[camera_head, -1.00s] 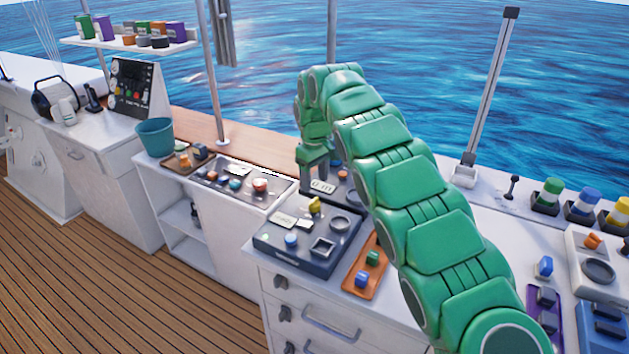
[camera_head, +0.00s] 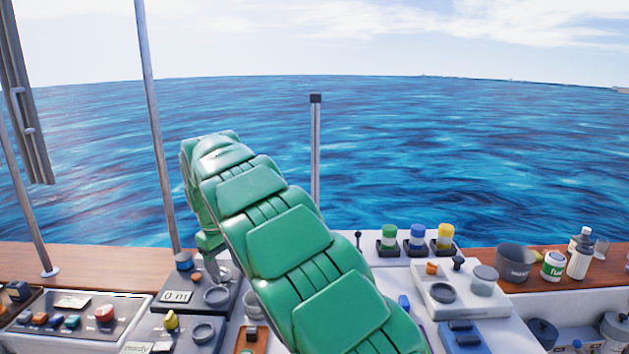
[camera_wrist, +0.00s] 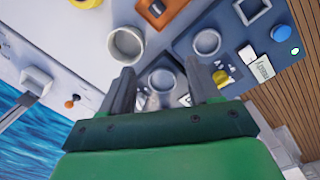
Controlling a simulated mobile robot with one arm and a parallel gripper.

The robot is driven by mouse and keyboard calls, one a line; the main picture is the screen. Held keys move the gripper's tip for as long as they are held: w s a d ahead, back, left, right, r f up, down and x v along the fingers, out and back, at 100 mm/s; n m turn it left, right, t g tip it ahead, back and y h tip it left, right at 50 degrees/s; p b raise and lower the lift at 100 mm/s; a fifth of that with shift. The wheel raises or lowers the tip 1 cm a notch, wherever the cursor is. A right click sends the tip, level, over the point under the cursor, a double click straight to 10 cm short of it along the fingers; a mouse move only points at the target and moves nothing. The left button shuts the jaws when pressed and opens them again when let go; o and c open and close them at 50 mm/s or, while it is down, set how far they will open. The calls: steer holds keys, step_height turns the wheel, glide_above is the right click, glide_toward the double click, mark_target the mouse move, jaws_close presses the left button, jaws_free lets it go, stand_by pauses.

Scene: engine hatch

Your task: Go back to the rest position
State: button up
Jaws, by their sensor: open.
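My green arm reaches out over the white counter. My gripper (camera_head: 215,272) points down above the dark panel with the "0 m" display (camera_head: 177,297). The wrist view shows my gripper (camera_wrist: 160,85) with its two grey fingers apart and nothing held between them. A round grey ring (camera_wrist: 162,80) on that panel shows in the gap between the fingers. I cannot tell how far above the panel the fingertips are.
A dark panel with a yellow knob (camera_head: 171,320) is nearby, and a light cup (camera_wrist: 127,44) stands beside my gripper. Green, blue and yellow-topped bottles (camera_head: 417,238) stand at right. A thin upright post (camera_head: 315,150) rises behind my arm. Open water lies beyond.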

steer(key=s+d+r+m, duration=0.2)
steer(key=s+d, duration=0.3)
steer(key=d, duration=0.4)
steer(key=s+d+r+m+g, duration=0.1)
steer(key=s+d+r+m, duration=0.15)
steer(key=s+d, duration=0.45)
steer(key=s+d+r+m, duration=0.2)
steer(key=s+d+m, duration=0.1)
steer(key=d, duration=0.8)
steer(key=s+d+f+m, duration=0.1)
steer(key=s+d+f, duration=0.2)
steer(key=s, duration=1.1)
steer(key=s+d+f+m+g+y, duration=0.1)
steer(key=s+d+f, duration=0.3)
steer(key=s, duration=1)
steer(key=shift+s+d+m, duration=0.35)
steer(key=shift+d+m, duration=0.3)
steer(key=shift+d, duration=0.6)
